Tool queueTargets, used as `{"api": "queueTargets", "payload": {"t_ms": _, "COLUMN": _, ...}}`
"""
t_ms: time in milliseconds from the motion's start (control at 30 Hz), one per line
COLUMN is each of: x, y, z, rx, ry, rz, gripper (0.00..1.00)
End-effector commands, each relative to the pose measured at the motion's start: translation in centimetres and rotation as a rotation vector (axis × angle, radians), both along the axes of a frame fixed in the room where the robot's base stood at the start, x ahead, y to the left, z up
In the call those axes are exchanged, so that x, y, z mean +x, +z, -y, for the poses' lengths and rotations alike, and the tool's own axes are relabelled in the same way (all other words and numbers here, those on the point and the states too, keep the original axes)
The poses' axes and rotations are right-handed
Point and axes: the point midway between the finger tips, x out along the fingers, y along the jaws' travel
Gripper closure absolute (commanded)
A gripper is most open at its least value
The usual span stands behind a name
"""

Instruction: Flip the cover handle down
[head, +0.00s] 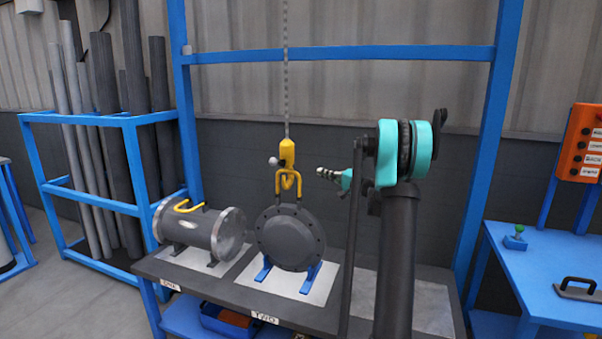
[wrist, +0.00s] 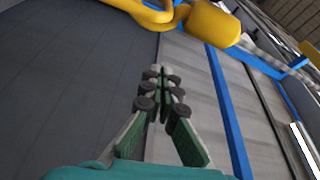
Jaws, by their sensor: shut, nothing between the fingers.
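The round dark cover (head: 290,238) stands on edge in blue supports on the bench. Its yellow handle (head: 278,184) stands upright at the top edge. A yellow hook (head: 287,155) on a chain hangs at the handle; I cannot tell if it is still through it. My gripper (head: 322,173) is shut and empty, to the right of the handle and apart from it in the head view. In the wrist view my gripper (wrist: 160,76) points up toward a yellow block (wrist: 212,25) and a curved yellow bar, partly cut off; which part is the handle is unclear.
A grey flanged shell (head: 205,232) with a yellow handle lies left of the cover on the bench (head: 195,287). A blue frame (head: 345,54) spans behind. A blue rack of pipes (head: 95,118) stands left, a blue table (head: 545,270) right.

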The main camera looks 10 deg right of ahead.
Motion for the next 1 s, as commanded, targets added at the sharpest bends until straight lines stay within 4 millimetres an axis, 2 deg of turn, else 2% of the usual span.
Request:
{"api": "queueTargets", "payload": {"t_ms": 233, "x": 0.2, "y": 0.0, "z": -0.3, "rx": -0.001, "ry": 0.002, "rz": -0.001, "gripper": 1.00}}
{"api": "queueTargets", "payload": {"t_ms": 367, "x": 1.3, "y": 0.1, "z": -1.3, "rx": -0.001, "ry": 0.003, "rz": -0.001, "gripper": 1.00}}
{"api": "queueTargets", "payload": {"t_ms": 800, "x": 7.4, "y": 0.6, "z": -6.9, "rx": -0.002, "ry": 0.003, "rz": 0.000, "gripper": 1.00}}
{"api": "queueTargets", "payload": {"t_ms": 1000, "x": 5.0, "y": 0.1, "z": -8.1, "rx": -0.002, "ry": 0.001, "rz": -0.001, "gripper": 1.00}}
